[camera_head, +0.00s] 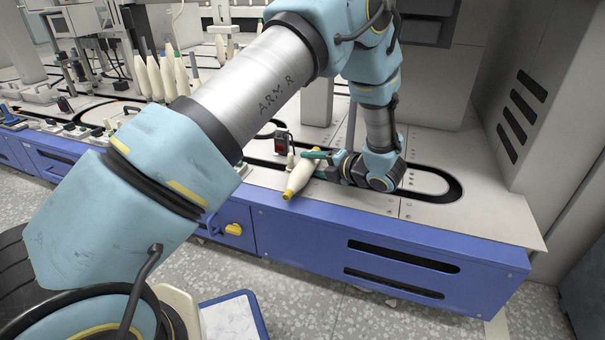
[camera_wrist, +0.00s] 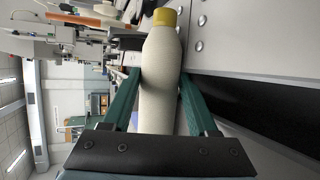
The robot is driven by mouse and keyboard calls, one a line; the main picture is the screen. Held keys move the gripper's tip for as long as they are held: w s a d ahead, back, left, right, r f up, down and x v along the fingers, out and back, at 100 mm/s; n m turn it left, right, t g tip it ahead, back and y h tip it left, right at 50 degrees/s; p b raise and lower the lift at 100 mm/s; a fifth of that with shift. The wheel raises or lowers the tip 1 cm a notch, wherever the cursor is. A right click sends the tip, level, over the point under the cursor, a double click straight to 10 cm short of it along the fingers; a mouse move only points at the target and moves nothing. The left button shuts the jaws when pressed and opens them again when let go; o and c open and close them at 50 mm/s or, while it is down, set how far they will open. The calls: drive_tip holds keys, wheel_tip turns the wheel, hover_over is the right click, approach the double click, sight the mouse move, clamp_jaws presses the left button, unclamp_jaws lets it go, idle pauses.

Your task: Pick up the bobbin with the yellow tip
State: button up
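The bobbin with the yellow tip (camera_head: 301,178) has a cream body and lies roughly level, its tip pointing toward the front edge of the table. In the wrist view the bobbin (camera_wrist: 160,85) runs up the picture between the two green fingers, its yellow tip at the top. My gripper (camera_head: 312,163) reaches in from the right, with one finger above the bobbin and one below. The fingers (camera_wrist: 160,85) look pressed against both its sides. The bobbin's rear end is hidden behind the gripper's dark bar in the wrist view.
Several cream bobbins (camera_head: 167,76) stand upright at the back left. A small dark device with a red face (camera_head: 281,143) stands just behind the held bobbin. The pale table top (camera_head: 470,215) is clear to the right, above a blue front panel (camera_head: 350,250). A grey wall (camera_head: 530,100) bounds the right.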

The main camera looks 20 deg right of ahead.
clamp_jaws()
